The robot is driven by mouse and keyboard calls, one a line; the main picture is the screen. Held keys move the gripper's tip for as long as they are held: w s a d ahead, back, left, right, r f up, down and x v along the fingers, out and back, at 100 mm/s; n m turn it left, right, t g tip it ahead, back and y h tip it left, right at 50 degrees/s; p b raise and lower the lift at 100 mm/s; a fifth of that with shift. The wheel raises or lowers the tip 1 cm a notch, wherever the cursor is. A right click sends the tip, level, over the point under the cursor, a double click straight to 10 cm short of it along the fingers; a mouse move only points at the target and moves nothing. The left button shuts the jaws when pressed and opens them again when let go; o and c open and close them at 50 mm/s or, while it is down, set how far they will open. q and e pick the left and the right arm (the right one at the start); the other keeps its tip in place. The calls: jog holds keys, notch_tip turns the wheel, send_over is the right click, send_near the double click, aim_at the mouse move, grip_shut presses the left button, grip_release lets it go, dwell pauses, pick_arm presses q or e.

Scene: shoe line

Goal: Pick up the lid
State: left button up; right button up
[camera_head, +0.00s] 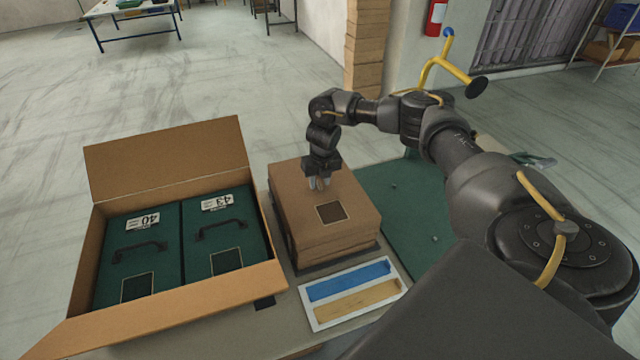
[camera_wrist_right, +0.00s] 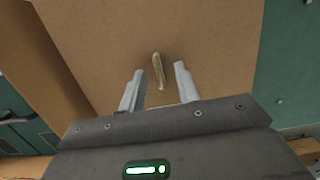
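The lid (camera_head: 358,207) is the brown cardboard top of a stack of lids or flat boxes on the table, with a dark square on its upper face. My right gripper (camera_head: 319,186) points down over the far part of this lid. In the right wrist view its two fingers (camera_wrist_right: 156,88) are apart, one on each side of a small tan handle or tab (camera_wrist_right: 158,70) on the brown lid surface (camera_wrist_right: 200,35). The fingers do not appear closed on the tab. Whether they touch the lid is unclear. My left gripper is not in view.
An open cardboard box (camera_head: 165,172) at the left holds two green boxes labelled 40 (camera_head: 142,221) and 43 (camera_head: 217,203). A white tray (camera_head: 313,322) with blue and tan strips lies in front of the stack. A green mat (camera_head: 395,205) is to the right.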

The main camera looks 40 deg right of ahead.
jog(key=shift+s, duration=0.1)
jog(key=shift+c, duration=0.4)
grip_shut()
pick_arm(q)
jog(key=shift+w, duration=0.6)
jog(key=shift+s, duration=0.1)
pick_arm(e)
jog(key=shift+r+b, duration=0.65)
jog(key=shift+r, duration=0.1)
jog(key=shift+w+r+b, duration=0.2)
jog(key=shift+r+b, duration=0.35)
jog(key=shift+r, duration=0.15)
pick_arm(q)
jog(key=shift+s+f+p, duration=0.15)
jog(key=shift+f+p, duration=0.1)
jog(key=shift+p, duration=0.7)
pick_arm(e)
jog(key=s+d+r, duration=0.4)
jog(key=s+r, duration=0.6)
jog(key=s, duration=0.3)
jog(key=shift+s, duration=0.35)
